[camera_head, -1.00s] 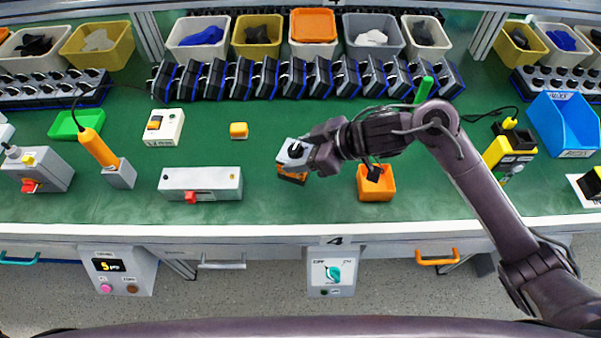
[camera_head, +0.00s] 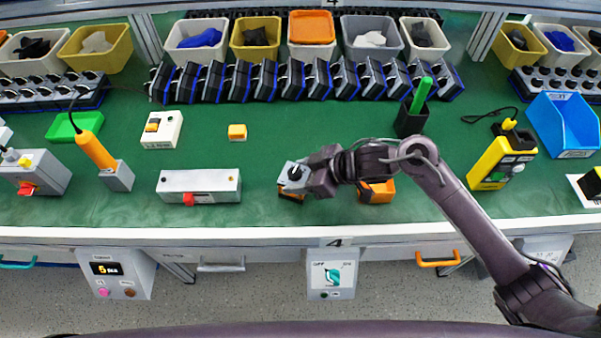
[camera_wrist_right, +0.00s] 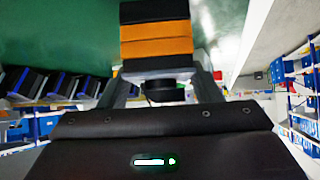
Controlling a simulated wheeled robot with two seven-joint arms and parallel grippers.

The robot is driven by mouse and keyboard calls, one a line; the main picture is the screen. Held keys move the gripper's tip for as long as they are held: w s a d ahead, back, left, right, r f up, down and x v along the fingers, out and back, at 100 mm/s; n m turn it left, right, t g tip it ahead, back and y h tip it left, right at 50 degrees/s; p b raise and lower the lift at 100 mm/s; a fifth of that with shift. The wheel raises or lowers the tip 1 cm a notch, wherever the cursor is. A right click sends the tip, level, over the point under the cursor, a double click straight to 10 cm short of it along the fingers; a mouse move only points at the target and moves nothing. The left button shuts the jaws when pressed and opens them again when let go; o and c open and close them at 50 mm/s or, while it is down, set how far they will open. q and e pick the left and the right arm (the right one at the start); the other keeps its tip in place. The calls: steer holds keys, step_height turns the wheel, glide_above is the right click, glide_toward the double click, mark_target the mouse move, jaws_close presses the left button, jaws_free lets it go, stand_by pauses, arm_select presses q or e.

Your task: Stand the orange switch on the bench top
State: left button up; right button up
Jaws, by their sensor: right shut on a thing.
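The orange switch (camera_head: 290,196) has a grey top with a black knob and an orange and black body. In the head view it is at the middle of the bench top (camera_head: 262,160), near the front edge. My right gripper (camera_head: 303,180) comes from the right and is shut on it. In the right wrist view the switch's orange and black body (camera_wrist_right: 156,42) extends beyond the fingers (camera_wrist_right: 155,92). The knob end is towards the gripper's palm. I cannot tell whether its base touches the bench. My left gripper is not in view.
A grey box with a red switch (camera_head: 199,186) lies to the left. A black cup with a green stick (camera_head: 412,120) stands behind the arm. A row of black switches (camera_head: 300,80) lines the back.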

steer(key=o, duration=1)
steer(key=shift+r, duration=0.2)
steer(key=v, duration=1.2)
steer(key=shift+f, duration=0.1)
